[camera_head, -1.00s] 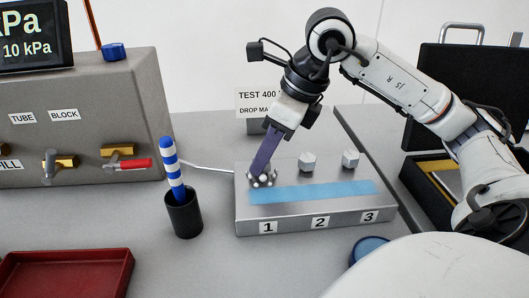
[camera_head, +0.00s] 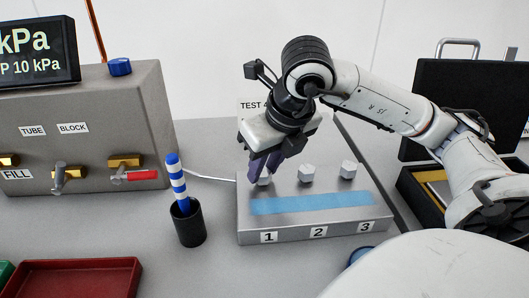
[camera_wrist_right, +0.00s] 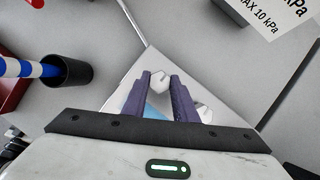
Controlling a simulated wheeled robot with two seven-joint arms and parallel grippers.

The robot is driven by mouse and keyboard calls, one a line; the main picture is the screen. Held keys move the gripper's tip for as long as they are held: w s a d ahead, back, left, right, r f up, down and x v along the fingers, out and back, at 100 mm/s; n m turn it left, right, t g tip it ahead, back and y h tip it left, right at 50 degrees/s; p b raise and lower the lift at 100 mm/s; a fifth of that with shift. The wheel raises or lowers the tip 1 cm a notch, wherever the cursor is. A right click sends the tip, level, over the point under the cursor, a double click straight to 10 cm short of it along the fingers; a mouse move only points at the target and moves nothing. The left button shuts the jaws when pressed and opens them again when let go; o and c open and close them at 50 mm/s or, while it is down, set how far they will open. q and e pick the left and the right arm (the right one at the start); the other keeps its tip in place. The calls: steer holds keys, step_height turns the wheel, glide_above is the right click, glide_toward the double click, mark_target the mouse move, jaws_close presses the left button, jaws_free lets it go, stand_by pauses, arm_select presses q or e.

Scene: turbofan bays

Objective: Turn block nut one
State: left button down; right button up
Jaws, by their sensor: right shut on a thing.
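The metal block (camera_head: 300,229) stands on the bench with nuts over the labels 1, 2 and 3 and a blue strip along its top. Block nut one (camera_head: 265,180) is at the left, partly hidden by my right gripper (camera_head: 262,177). In the right wrist view, nut one (camera_wrist_right: 160,78) sits between the tips of the two purple fingers (camera_wrist_right: 161,80), which are shut on it. Nut two (camera_head: 306,173) and nut three (camera_head: 348,169) stand free to the right. My left gripper is not in view.
A black cup (camera_head: 189,224) with a blue-and-white striped rod (camera_head: 177,182) stands left of the block. A grey panel (camera_head: 95,105) with valves is behind it. A red tray (camera_head: 75,282) lies at the front left. An open black case (camera_head: 460,110) is at the right.

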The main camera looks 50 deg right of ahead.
stand_by(0.4)
steer(key=o, duration=1.1)
steer(key=p+v, duration=0.2)
steer(key=v, duration=0.8)
steer(key=shift+r, duration=0.2)
